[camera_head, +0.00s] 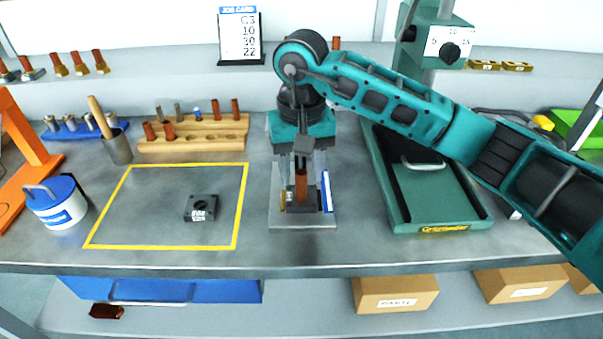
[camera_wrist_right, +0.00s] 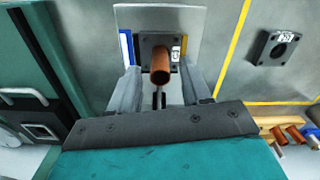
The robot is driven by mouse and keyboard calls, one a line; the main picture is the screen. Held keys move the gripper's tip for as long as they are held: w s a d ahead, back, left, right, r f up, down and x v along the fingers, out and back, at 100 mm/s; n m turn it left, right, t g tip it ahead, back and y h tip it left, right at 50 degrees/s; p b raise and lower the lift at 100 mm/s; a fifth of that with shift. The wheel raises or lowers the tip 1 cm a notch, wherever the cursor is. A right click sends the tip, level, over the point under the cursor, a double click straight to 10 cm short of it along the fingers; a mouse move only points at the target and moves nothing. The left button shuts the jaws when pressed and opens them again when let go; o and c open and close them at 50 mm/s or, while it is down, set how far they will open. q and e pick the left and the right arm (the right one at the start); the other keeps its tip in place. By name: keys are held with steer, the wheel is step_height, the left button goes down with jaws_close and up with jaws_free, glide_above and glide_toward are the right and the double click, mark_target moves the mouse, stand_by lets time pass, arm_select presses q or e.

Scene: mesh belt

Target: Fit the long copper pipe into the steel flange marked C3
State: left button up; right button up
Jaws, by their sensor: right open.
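A copper pipe (camera_head: 301,186) stands upright in a dark square flange (camera_head: 301,208) on a grey plate (camera_head: 302,222) at the bench's middle. The wrist view also shows this pipe (camera_wrist_right: 160,68) seated in the flange (camera_wrist_right: 146,46), whose small label I cannot read. My right gripper (camera_head: 302,168) points down over the pipe. Its open fingers (camera_wrist_right: 160,88) lie on either side of the pipe, with gaps visible. A second dark flange (camera_head: 201,208) lies inside the yellow outline, its label too small to read surely. My left gripper is not in view.
A wooden rack (camera_head: 192,144) with short copper pieces stands behind the yellow outline (camera_head: 165,245). A blue-lidded can (camera_head: 57,205) is at left. A green toolbox-like tray (camera_head: 440,210) stands close right of the plate. A job card (camera_head: 239,38) reads C3, 10, 30, 22.

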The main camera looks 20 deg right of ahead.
mark_target(301, 173)
step_height(301, 173, up, 10)
steer(key=shift+r, duration=0.2)
steer(key=shift+s, duration=0.1)
stand_by(0.4)
